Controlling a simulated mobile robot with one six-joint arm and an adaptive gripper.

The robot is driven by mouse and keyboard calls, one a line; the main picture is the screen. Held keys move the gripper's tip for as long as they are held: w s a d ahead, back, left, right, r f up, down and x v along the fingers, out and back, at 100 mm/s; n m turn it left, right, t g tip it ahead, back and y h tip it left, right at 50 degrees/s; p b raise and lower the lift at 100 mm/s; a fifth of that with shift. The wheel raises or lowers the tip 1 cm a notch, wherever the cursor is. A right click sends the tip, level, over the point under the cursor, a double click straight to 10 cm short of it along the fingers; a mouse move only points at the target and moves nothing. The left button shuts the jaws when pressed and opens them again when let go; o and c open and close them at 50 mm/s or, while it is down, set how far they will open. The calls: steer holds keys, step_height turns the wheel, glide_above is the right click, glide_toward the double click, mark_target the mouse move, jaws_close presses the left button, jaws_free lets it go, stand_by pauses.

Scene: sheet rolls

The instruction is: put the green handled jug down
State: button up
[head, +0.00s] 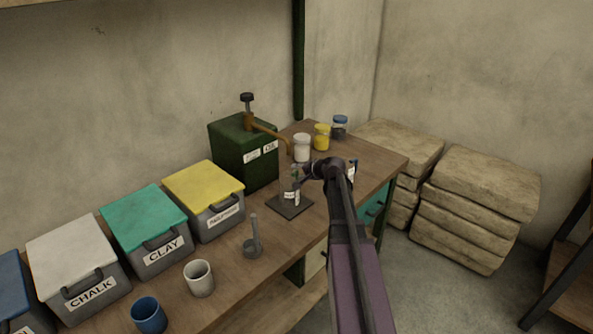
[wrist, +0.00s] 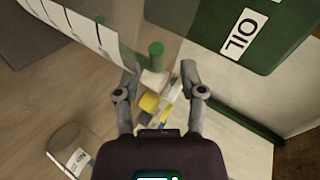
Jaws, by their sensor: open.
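The green handled jug (head: 291,196) stands on a dark square plate (head: 289,209) on the bench, partly hidden by my gripper. In the wrist view the jug (wrist: 75,28) is a pale curved wall with dark marks at the upper left, and its green handle (wrist: 156,52) shows as a stub just beyond my fingertips. My gripper (head: 308,172) is beside the jug on its right. In the wrist view my gripper (wrist: 158,78) has its two fingers apart, with no object clearly held between them. I cannot tell whether a finger touches the handle.
A green oil box (head: 232,152) with a pump and spout stands behind the jug. White (head: 302,147), yellow (head: 322,137) and blue-lidded jars (head: 340,126) are at the far end. Lidded bins, a cup (head: 198,279) and a grey holder (head: 253,246) occupy the near bench.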

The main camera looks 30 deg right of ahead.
steer(key=p+v, duration=0.4)
steer(key=v, duration=0.6)
steer(key=shift+p, duration=0.35)
stand_by(1.2)
